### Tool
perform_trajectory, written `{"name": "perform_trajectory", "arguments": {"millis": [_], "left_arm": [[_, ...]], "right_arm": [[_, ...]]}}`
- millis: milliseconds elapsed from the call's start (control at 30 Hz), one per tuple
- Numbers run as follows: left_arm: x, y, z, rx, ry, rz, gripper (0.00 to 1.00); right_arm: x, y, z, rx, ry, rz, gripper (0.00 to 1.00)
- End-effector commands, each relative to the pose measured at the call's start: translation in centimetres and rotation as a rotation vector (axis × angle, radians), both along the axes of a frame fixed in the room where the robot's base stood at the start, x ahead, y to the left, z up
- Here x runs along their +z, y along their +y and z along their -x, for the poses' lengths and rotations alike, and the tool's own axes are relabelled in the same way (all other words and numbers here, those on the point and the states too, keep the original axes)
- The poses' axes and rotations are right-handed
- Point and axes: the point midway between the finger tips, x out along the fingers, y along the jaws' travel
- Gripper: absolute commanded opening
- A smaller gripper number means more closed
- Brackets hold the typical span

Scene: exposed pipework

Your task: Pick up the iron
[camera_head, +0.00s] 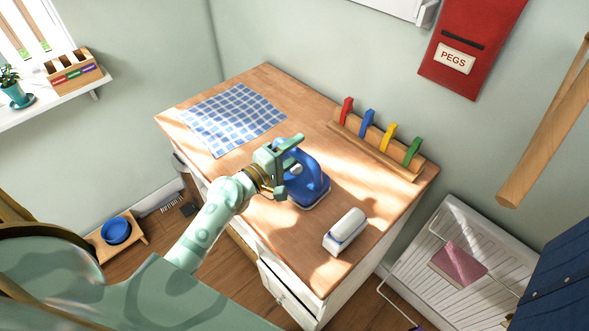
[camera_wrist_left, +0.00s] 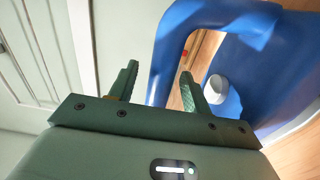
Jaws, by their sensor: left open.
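The blue iron (camera_head: 314,184) stands on the wooden top of the cabinet (camera_head: 240,165), near its middle. My left gripper (camera_head: 288,160) is at the iron's left side, partly covering it in the head view. In the left wrist view the gripper (camera_wrist_left: 158,78) is open, with its two dark green fingers apart. There the iron (camera_wrist_left: 240,25) fills the upper right, with a blue bar of its handle showing between the fingertips. The right finger overlaps the handle opening. I cannot tell whether either finger touches the handle. My right gripper is not in view.
A white and blue object (camera_head: 345,230) lies right of the iron. A blue checked cloth (camera_head: 232,115) lies at the back left. A wooden rack with coloured pegs (camera_head: 378,140) stands along the wall. The top's front left is bare.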

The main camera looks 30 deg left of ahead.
Motion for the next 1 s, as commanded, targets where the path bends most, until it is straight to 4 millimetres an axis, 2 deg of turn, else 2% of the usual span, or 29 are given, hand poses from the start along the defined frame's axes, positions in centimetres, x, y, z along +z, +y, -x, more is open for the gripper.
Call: {"name": "perform_trajectory", "arguments": {"millis": [233,267,400,433,1000], "left_arm": [[-0.09,-0.11,-0.27,0.0,0.001,-0.001,0.48],[-0.08,-0.11,-0.27,0.0,0.001,-0.001,0.43],[-0.09,-0.09,-0.25,0.0,0.002,-0.002,0.04],[-0.09,-0.09,-0.25,0.0,0.002,-0.002,0.0],[-0.18,-0.07,-0.21,0.0,0.002,-0.005,0.0]], "right_arm": [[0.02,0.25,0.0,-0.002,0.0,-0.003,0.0],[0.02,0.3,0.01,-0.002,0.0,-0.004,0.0],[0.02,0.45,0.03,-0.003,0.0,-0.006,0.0],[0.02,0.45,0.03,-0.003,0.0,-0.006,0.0],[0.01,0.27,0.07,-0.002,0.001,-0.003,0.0]]}}
